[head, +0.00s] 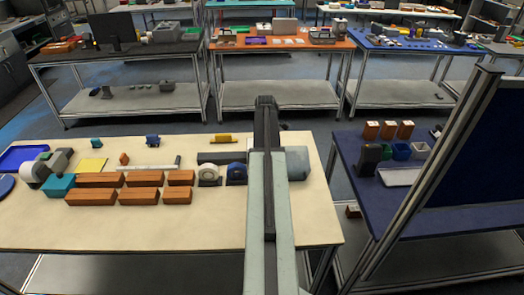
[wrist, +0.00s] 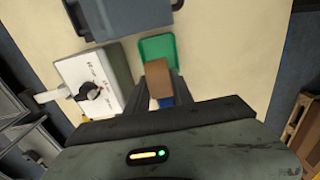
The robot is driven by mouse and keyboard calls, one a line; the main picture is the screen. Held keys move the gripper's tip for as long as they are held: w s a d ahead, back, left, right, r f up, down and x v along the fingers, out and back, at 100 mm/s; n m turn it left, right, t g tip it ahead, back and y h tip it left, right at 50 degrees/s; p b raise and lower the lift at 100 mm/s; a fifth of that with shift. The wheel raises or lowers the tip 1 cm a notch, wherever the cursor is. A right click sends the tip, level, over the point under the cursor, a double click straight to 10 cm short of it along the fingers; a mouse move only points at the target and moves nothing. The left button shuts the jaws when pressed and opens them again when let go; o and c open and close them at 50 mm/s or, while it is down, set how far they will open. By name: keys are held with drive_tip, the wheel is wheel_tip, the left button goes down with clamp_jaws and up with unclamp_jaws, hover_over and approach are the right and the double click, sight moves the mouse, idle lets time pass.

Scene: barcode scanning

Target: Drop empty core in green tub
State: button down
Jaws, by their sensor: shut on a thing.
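In the wrist view, my gripper (wrist: 160,88) is shut on a brown cardboard piece, which I take to be the empty core (wrist: 158,77). It sits between the two dark fingers. The green tub (wrist: 157,46) lies just beyond the core, and the core overlaps its near part in the picture. I cannot tell the height between them. In the head view my arm points away over the cream table and hides the gripper, the core and this tub.
In the wrist view, a grey box with a white label (wrist: 96,80) stands left of the tub and a large grey bin (wrist: 118,18) beyond it. In the head view, brown boxes (head: 92,197) and tape dispensers (head: 207,174) stand left of my arm. A blue table (head: 395,212) stands right.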

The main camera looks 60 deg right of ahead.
drive_tip(key=shift+s+d+f, duration=0.1)
drive_tip(key=shift+d, duration=0.05)
drive_tip(key=shift+s+f+b, duration=0.15)
drive_tip(key=shift+f+b, duration=0.25)
drive_tip(key=shift+b, duration=0.1)
wheel_tip(320, 180, down, 9)
drive_tip(key=b, duration=0.9)
drive_tip(key=shift+f, duration=0.1)
drive_tip(key=c, duration=1.4)
unclamp_jaws()
drive_tip(key=shift+r, duration=0.2)
